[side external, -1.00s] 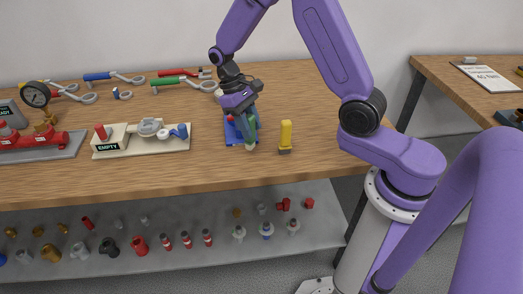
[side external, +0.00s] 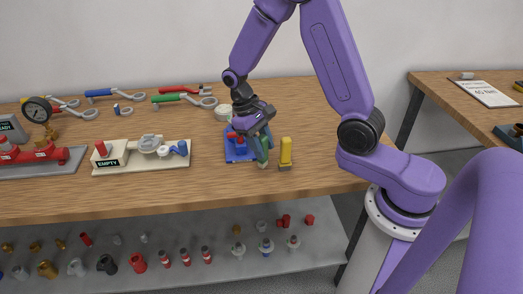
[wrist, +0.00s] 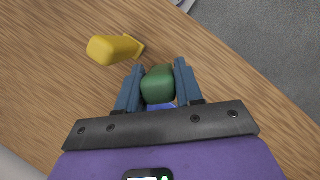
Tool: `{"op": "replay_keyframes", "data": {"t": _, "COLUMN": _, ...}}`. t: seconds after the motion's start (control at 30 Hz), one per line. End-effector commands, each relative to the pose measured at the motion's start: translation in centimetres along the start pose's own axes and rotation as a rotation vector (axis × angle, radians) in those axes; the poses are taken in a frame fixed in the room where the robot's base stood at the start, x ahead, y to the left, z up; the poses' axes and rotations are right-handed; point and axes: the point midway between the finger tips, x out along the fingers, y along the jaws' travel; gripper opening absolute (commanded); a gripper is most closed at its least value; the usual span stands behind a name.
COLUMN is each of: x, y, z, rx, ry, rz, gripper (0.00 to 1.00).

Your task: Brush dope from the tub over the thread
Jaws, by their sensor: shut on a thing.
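My gripper (side external: 262,150) is shut on a green handle (wrist: 158,84), which I take to be the brush's; it sits between the blue fingers in the wrist view. The handle points down, and a pale tip (side external: 262,165) shows below the fingers, low over the table at the right front of a blue base (side external: 235,157). I cannot tell whether the tip touches anything. A red part (side external: 232,135) shows on the base, partly hidden by my gripper; I cannot make out the thread. A round whitish container (side external: 223,114), possibly the tub, stands behind the base.
A yellow upright piece (side external: 285,151) stands close to the right of my gripper; it also shows in the wrist view (wrist: 112,48). A cream board with an EMPTY sign (side external: 125,165) lies left. Pliers and wrenches (side external: 180,97) lie behind. The table's front edge is near.

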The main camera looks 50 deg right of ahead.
Motion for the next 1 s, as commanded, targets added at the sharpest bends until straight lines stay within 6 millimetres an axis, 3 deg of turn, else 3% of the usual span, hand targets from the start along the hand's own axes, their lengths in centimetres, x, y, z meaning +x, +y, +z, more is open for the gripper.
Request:
{"op": "replay_keyframes", "data": {"t": 0.6, "x": -0.2, "y": -1.1, "z": 0.1, "rx": 0.267, "ry": 0.198, "rz": 0.438, "gripper": 0.02}}
{"op": "replay_keyframes", "data": {"t": 1.0, "x": -3.0, "y": -3.9, "z": -2.4, "rx": 0.453, "ry": 0.412, "rz": 0.91, "gripper": 0.02}}
